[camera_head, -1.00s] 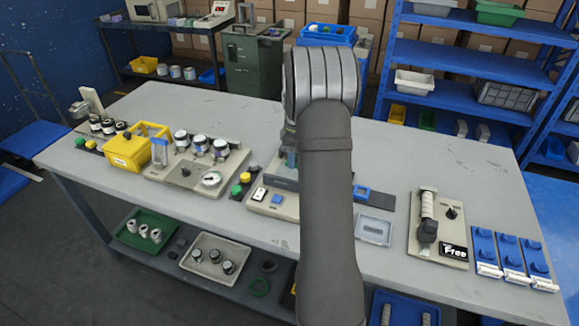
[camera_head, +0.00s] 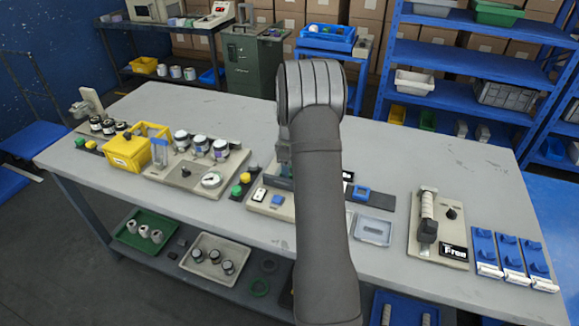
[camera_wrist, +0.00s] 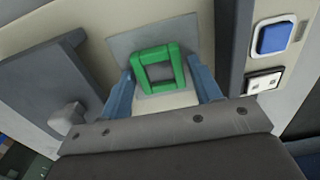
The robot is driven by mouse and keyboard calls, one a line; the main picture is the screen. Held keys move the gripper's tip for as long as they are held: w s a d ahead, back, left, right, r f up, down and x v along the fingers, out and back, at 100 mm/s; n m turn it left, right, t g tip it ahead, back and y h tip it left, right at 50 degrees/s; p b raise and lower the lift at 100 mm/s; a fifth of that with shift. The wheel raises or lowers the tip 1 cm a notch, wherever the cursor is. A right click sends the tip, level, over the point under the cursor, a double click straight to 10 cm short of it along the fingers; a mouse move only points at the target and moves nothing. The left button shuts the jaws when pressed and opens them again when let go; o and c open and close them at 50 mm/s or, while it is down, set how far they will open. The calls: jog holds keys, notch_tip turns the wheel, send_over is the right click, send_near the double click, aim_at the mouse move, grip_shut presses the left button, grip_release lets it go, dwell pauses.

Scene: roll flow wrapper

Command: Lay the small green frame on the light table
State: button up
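The small green frame (camera_wrist: 138,70) shows in the wrist view as a square ring. It lies between the two blue fingers of my gripper (camera_wrist: 159,68), in front of a grey square plate (camera_wrist: 120,45). The fingers lie close along its left and right sides; I cannot tell whether they press on it. In the head view my arm hides the gripper and the green frame. I cannot clearly identify the light table; a pale shallow tray or panel (camera_head: 373,230) lies on the bench right of my arm.
A blue frame (camera_head: 361,192) lies on a dark mat. A panel with a blue button (camera_wrist: 273,38) stands close right of the gripper; a grey block with a knob (camera_wrist: 66,117) is at left. A yellow box (camera_head: 128,152) stands farther left on the workbench (camera_head: 420,150).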

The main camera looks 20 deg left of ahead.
jog(key=shift+o, duration=0.7)
notch_tip(320, 180, up, 12)
jog(key=shift+r, duration=0.15)
jog(key=shift+f, duration=4.2)
